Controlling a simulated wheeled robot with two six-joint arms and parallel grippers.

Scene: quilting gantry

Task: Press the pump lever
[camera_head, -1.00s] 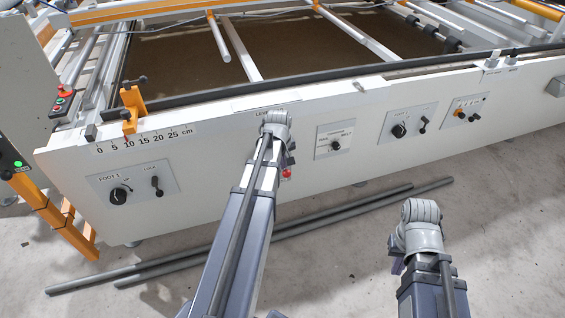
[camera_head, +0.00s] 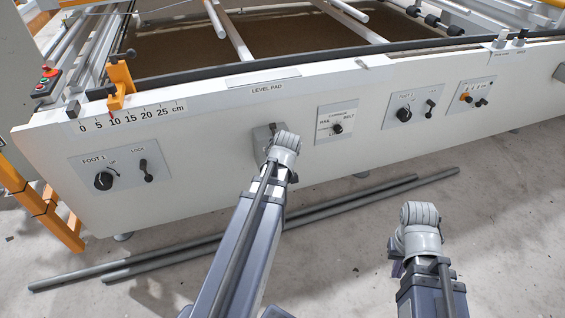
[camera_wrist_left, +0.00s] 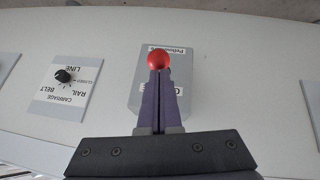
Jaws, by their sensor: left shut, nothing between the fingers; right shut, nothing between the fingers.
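In the left wrist view a red ball knob (camera_wrist_left: 158,59) stands out in front of a grey box (camera_wrist_left: 145,95) with partly hidden lettering. I take this for the pump lever; its shaft is hidden. My left gripper (camera_wrist_left: 158,76) is shut and empty, its purple fingertips right at the knob's lower edge; I cannot tell whether they touch. In the head view the box (camera_head: 262,136) sits on the white front panel, and my left wrist hides the knob and fingers. My right gripper (camera_head: 396,266) is shut, mostly behind its wrist, low at the right and away from the panel.
The white front panel (camera_head: 230,155) carries a FOOT 1 plate (camera_head: 120,172) at the left, a carriage selector plate (camera_head: 337,121) right of the box, and more switch plates further right. Grey pipes (camera_head: 345,200) lie on the floor below. The floor at the right is open.

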